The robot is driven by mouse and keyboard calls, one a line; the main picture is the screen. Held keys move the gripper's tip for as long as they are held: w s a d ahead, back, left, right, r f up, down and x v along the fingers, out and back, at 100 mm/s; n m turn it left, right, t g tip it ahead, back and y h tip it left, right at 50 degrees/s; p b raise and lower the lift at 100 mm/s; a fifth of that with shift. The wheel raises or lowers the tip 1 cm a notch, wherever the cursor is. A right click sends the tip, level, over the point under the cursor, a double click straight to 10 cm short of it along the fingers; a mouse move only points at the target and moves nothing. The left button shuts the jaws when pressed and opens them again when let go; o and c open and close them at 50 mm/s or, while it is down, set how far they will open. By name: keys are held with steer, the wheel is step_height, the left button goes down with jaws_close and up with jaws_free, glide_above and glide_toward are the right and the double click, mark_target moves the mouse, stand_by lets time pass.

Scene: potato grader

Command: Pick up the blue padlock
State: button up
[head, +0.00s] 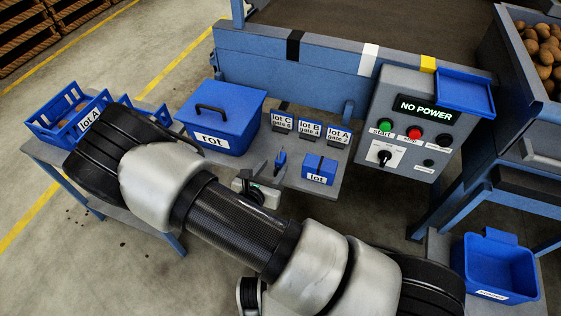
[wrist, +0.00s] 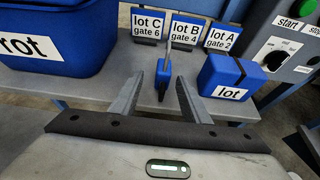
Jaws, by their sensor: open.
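The small blue padlock (head: 279,160) stands on the grey shelf, left of the blue box marked lot (head: 318,170). In the wrist view the padlock (wrist: 163,77) shows between and slightly beyond the fingertips of my gripper (wrist: 160,84), narrow side towards me, with a thin grey part rising above it. My gripper is open, one finger on each side of the padlock, and a gap shows on both sides. I cannot tell whether the fingertips reach as far as the padlock. In the head view my arm hides much of the gripper.
Signs for lot C, lot B (head: 310,130) and lot A stand behind the padlock. A blue rot bin (head: 222,125) is to the left. A control panel (head: 408,122) reading NO POWER is to the right. The shelf in front of the padlock looks clear.

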mark_target(278, 164)
steer(key=x, duration=0.2)
steer(key=b+x, duration=0.1)
steer(key=x, duration=0.2)
steer(key=shift+w+d+f, duration=0.2)
steer(key=shift+d, duration=0.2)
jaws_close()
